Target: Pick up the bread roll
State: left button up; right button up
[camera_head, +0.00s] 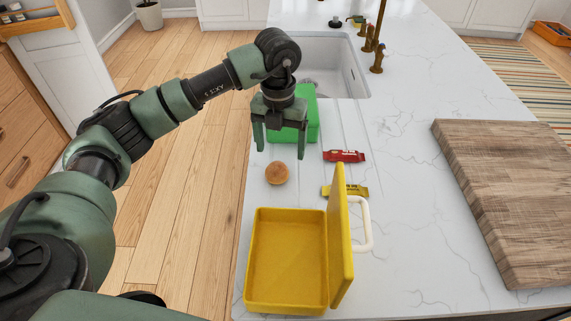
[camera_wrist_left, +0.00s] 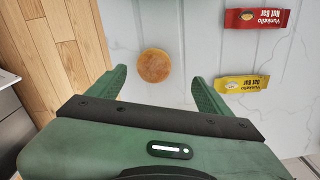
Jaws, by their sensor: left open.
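The bread roll (camera_head: 277,173) is small, round and golden brown. It lies on the white marble counter, between the green box and the yellow lunch box. My left gripper (camera_head: 280,152) is open and empty above the counter, pointing down, slightly beyond the roll in the head view. In the left wrist view the roll (camera_wrist_left: 155,65) shows between and ahead of the two spread fingers of the left gripper (camera_wrist_left: 160,85), with nothing touching it. My right gripper shows in neither view.
The open yellow lunch box (camera_head: 285,262) stands nearest, its lid upright at right. A red bar (camera_head: 344,156) and a yellow bar (camera_head: 350,190) lie right of the roll. A green box (camera_head: 312,122) stands behind the gripper, before the sink (camera_head: 335,65). A wooden board (camera_head: 510,190) lies right.

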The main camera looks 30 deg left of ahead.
aim_at(277, 165)
pick_arm(q)
jog(key=shift+s+a+f, duration=0.15)
jog(key=shift+a+f, duration=0.05)
jog(key=shift+a, duration=0.15)
jog(key=shift+s+d+f+p, duration=0.1)
jog(key=shift+f+p, duration=0.35)
jog(key=shift+f, duration=0.5)
jog(key=shift+f+p, duration=0.3)
jog(key=shift+f, duration=0.1)
notch_tip(277, 165, down, 4)
jog(key=shift+s+r+p, duration=0.15)
jog(key=shift+r+p, duration=0.05)
jog(key=shift+p, duration=0.6)
jog(key=shift+f, duration=0.45)
jog(key=c, duration=1.4)
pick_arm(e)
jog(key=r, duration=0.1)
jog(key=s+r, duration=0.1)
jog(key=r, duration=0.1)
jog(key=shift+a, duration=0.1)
